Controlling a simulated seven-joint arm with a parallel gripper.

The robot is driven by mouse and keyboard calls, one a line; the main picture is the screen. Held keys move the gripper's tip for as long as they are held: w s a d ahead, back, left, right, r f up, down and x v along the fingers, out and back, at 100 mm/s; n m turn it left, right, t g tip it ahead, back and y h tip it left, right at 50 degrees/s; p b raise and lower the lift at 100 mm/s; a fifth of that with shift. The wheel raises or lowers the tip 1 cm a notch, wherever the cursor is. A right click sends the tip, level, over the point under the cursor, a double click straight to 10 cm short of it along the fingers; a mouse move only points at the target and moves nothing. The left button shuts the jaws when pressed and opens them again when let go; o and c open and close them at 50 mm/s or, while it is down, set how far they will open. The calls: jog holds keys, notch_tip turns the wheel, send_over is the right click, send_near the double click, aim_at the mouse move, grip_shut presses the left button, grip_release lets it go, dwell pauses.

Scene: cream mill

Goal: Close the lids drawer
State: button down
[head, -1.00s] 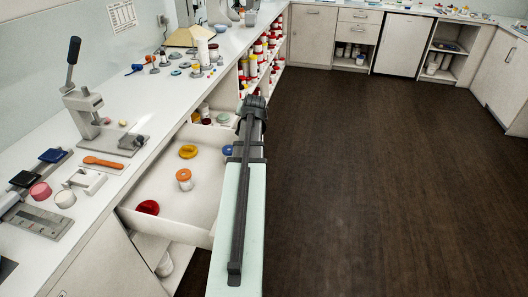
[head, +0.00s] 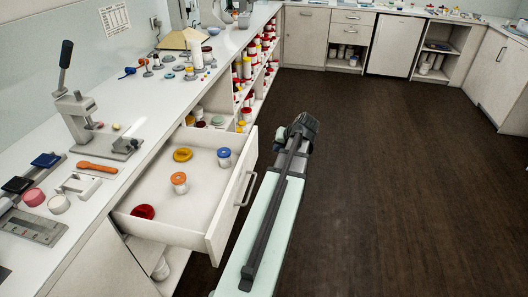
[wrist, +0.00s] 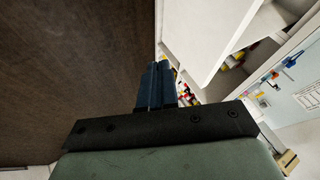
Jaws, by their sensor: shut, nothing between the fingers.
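The white lids drawer (head: 190,217) stands pulled out from under the left counter. Its front panel (head: 228,212) and grey bar handle (head: 246,189) face the aisle. Inside lie a red lid (head: 143,212), a yellow lid (head: 183,155), a jar with an orange lid (head: 179,183) and a jar with a blue lid (head: 224,158). My arm lies just right of the drawer front, apart from the handle in the head view. My gripper (wrist: 155,68) shows shut and empty in the wrist view, with white cabinetry to its right. The head view hides its fingertips.
The counter (head: 145,125) along the left holds a lever press (head: 85,120), an orange tool (head: 97,168) and small items. Open shelves (head: 255,75) with red and white jars stand beyond the drawer. The dark floor (head: 400,180) to the right is clear.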

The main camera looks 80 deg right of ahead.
send_near(254, 156)
notch_tip(254, 156, down, 4)
jog(key=s+d, duration=0.2)
jog(key=shift+w+f, duration=0.1)
jog(key=shift+w, duration=1.95)
jog(key=shift+w, duration=0.15)
jog(key=w, duration=2.9)
jog(key=shift+w, duration=0.1)
jog(key=shift+a, duration=0.1)
